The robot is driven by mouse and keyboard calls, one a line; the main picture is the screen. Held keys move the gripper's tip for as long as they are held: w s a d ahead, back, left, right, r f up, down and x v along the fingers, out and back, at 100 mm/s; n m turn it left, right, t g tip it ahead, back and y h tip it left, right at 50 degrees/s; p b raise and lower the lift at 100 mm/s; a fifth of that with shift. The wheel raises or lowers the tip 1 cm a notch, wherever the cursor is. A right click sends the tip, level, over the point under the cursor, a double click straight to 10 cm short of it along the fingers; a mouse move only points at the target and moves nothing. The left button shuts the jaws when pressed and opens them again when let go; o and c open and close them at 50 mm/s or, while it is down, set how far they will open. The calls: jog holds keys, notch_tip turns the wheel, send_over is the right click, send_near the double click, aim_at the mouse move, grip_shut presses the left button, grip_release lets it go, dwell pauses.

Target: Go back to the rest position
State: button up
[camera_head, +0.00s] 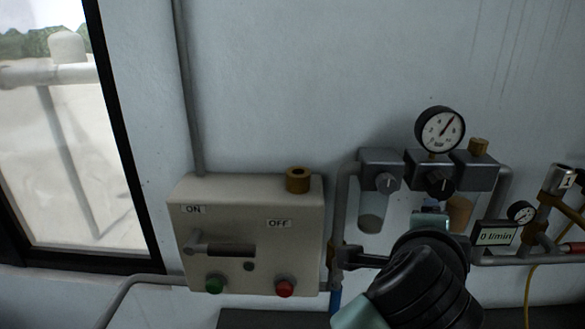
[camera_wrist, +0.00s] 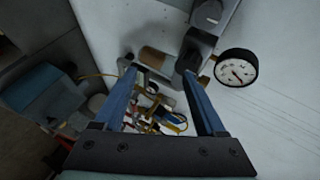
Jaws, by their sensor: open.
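My gripper (camera_wrist: 160,74) is open in the wrist view, its two blue fingers apart with nothing held between them. In the head view my dark wrist stands in front of the wall equipment at lower right and hides most of the gripper. Beyond the fingers, the wrist view shows a dark regulator body with a round white gauge (camera_wrist: 236,68) to the right. The same gauge (camera_head: 440,130) shows in the head view above the regulator block (camera_head: 432,172). I cannot tell whether a finger touches the regulator.
A beige switch box (camera_head: 250,215) has ON and OFF labels, a lever (camera_head: 197,246) at the ON side, and green (camera_head: 214,284) and red (camera_head: 285,288) buttons. A display (camera_head: 496,234) reads 0 l/min. Pipes and a yellow cable are at right. A window is at left.

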jog(key=s+a+r+n+t+h, duration=0.1)
jog(key=s+r+n+t+h, duration=0.2)
jog(key=r, duration=0.8)
jog(key=s+a+r+n+t+h, duration=0.1)
jog(key=s+a+r+n+t, duration=0.25)
jog(key=r, duration=0.75)
jog(key=s+a+r+n+t+y, duration=0.3)
jog(key=a+n+t+y, duration=0.1)
jog(key=a+n, duration=0.3)
jog(key=s+a+r+n+t+y+b, duration=0.1)
jog(key=s+a+r+n+t+y, duration=0.2)
jog(key=a+n+t+y, duration=0.2)
jog(key=a+n+y, duration=0.1)
jog(key=a+n, duration=0.2)
jog(key=shift+y, duration=0.3)
jog(key=shift+s, duration=0.1)
